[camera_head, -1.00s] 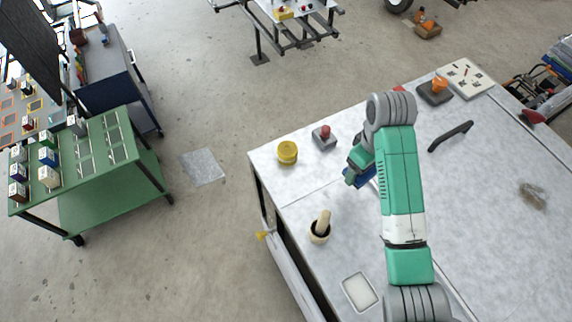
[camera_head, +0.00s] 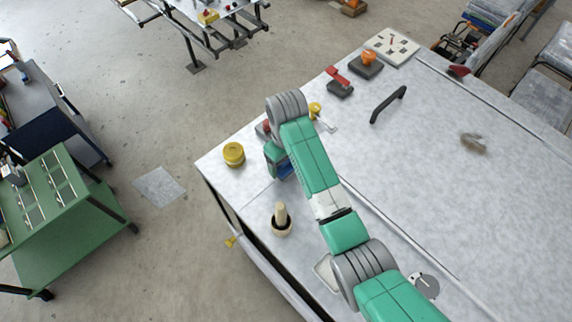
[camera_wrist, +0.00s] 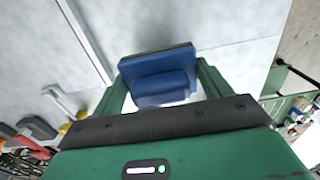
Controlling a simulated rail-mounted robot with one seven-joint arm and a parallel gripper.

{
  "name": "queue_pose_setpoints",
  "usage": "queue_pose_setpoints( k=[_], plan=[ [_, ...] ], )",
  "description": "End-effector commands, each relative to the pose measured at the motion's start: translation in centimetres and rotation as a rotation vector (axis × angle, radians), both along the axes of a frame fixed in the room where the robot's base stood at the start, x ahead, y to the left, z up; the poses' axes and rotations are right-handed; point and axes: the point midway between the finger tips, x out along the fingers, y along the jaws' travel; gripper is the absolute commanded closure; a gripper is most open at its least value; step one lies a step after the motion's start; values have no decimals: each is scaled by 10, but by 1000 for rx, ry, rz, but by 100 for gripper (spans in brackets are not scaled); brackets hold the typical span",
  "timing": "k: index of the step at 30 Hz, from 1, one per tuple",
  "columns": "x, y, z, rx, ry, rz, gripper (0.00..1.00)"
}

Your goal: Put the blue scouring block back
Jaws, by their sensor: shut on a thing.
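The blue scouring block (camera_wrist: 158,76) sits between the two green fingers of my gripper (camera_wrist: 162,82) in the wrist view, with a darker layer along its far edge. My gripper is shut on it. In the head view my gripper (camera_head: 279,162) is over the near left part of the grey worktop (camera_head: 430,180), right of a yellow round tin (camera_head: 234,154) and behind a mortar with pestle (camera_head: 281,220). Only a little of the blue block (camera_head: 286,172) shows there beside my arm. I cannot tell how high it is held.
A white tray (camera_head: 325,272) lies at the near edge, partly behind my arm. A red-topped device (camera_head: 340,82), an orange-knobbed device (camera_head: 367,63) and a black handle (camera_head: 388,104) stand farther back. A brownish item (camera_head: 473,142) lies right. The right worktop is mostly clear.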

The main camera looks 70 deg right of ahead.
Motion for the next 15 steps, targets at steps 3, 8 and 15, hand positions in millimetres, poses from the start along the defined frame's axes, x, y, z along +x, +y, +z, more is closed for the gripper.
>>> queue_pose_setpoints(
  k=[3,8,15],
  plan=[
    [-1,1,-21,4,4,-1,48],
    [0,1,-32,2,1,0,48],
    [0,1,-34,2,1,0,48]
  ],
)
